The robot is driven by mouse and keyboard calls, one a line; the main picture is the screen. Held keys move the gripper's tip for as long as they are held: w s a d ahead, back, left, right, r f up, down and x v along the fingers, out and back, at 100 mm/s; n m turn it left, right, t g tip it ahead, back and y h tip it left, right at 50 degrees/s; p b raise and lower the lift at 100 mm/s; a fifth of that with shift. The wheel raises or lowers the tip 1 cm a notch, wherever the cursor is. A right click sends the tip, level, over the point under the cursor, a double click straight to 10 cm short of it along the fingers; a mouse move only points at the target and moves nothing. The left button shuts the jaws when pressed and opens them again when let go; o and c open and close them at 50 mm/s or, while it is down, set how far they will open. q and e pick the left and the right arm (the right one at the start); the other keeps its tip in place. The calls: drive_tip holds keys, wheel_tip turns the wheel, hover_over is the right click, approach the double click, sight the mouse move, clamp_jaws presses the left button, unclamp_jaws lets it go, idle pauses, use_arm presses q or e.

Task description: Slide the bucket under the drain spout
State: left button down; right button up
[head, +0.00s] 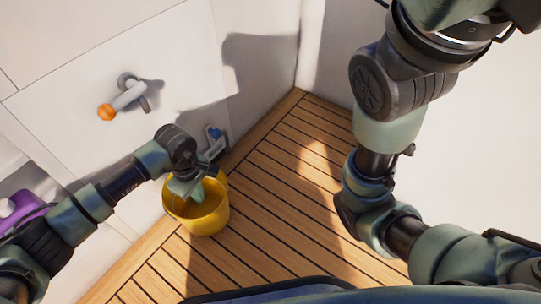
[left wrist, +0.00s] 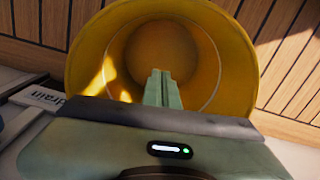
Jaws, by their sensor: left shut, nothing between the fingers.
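The yellow bucket (head: 212,222) stands upright on the slatted wooden floor, close to the wall. Its open mouth (left wrist: 84,60) fills the upper part of the left wrist view. My left gripper (head: 196,195) is shut with nothing between its fingers. The fingers (left wrist: 163,88) point down into the bucket's mouth; I cannot tell whether they touch its wall. A grey fitting with a blue part, apparently the drain spout (head: 214,137), sits low on the wall just behind the bucket. My right gripper is out of view.
A wall valve with an orange end (head: 107,112) sticks out above and left of the bucket. A purple object (head: 22,208) lies at the far left. The wooden floor (head: 290,190) right of the bucket is clear. My right arm hangs over the right side.

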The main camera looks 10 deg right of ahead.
use_arm(q)
wheel_tip(320, 180, up, 8)
drive_tip(key=p, duration=0.4)
drive_tip(key=s+d+r+n+h+p, duration=0.1)
drive_tip(key=d+r+h+p, duration=0.1)
drive_tip(key=d, duration=0.8)
drive_tip(key=s+d+r+n+h+p, duration=0.2)
drive_tip(key=d+r+h, duration=0.3)
drive_tip(key=d, duration=0.5)
drive_tip(key=h+p, duration=0.1)
drive_tip(key=h, duration=0.1)
drive_tip(key=shift+s+g+h, duration=0.3)
drive_tip(key=shift+g, duration=0.1)
